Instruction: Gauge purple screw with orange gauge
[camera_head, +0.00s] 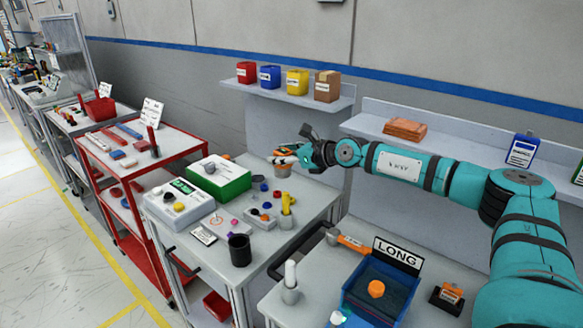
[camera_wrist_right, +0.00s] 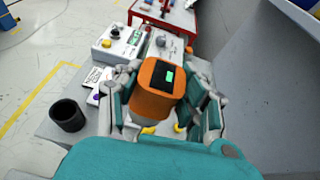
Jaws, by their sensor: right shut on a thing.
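My right gripper (camera_head: 290,159) is shut on the orange gauge (camera_head: 282,169), above the back of the middle workbench. In the right wrist view the gauge (camera_wrist_right: 155,92) sits between the fingers, with a black screen and a small lit green patch facing the camera. Small dark blue or purple parts (camera_head: 277,193) lie on the bench in front of the gripper. In the right wrist view the gauge and fingers hide much of the bench. My left gripper is not clearly visible.
On the bench are a green-and-white box (camera_head: 219,177), a white button box (camera_head: 178,203), a black cup (camera_head: 239,249) and a yellow part (camera_head: 287,203). A blue bin (camera_head: 382,292) marked LONG stands at front right. A shelf (camera_head: 300,98) with coloured bins runs behind.

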